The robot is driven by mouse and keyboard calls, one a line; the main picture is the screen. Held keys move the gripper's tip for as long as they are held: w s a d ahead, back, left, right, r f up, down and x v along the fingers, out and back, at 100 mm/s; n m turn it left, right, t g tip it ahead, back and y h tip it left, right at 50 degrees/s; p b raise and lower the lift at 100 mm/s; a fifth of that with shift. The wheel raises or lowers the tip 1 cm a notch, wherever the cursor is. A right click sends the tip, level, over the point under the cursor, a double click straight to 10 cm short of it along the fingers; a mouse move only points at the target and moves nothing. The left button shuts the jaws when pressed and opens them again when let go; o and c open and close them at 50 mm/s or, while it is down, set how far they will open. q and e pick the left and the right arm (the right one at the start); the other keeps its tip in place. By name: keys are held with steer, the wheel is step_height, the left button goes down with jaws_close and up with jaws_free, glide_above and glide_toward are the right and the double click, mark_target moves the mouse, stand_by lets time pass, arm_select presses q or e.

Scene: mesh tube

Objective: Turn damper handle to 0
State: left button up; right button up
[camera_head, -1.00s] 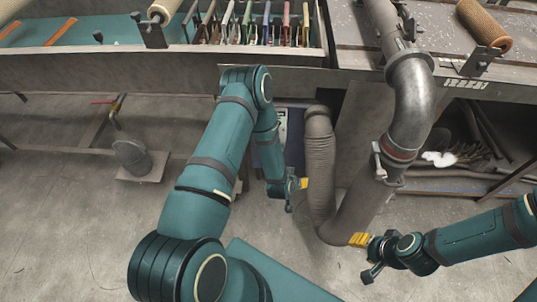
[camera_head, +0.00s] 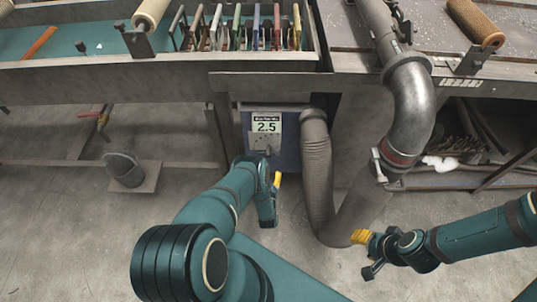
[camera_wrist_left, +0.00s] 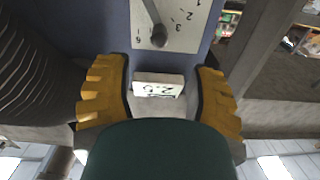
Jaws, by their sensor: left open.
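The damper box (camera_head: 286,155) is blue-grey with a white panel under the bench, left of the ribbed hose. Its display (camera_head: 266,127) reads 2.5. In the left wrist view the dark damper handle (camera_wrist_left: 158,36) ends in a round knob over a white numbered dial plate (camera_wrist_left: 183,18). The upside-down display (camera_wrist_left: 158,86) appears between my left fingers. My left gripper (camera_wrist_left: 160,95) is open and holds nothing; in the head view (camera_head: 277,181) it is low in front of the box. My right gripper (camera_head: 361,238) is beside the hose's lower bend; its opening is unclear.
The ribbed hose (camera_head: 318,165) bends up into a metal pipe (camera_head: 412,100) right of the box. The bench edge (camera_head: 270,82) overhangs the box. A grey object on a plate (camera_head: 125,168) stands at the left. Floor is clear between it and my left arm.

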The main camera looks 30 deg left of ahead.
mark_target(268, 153)
arm_select(q)
steer(key=b+x, duration=0.3)
steer(key=x, duration=0.8)
jaws_close()
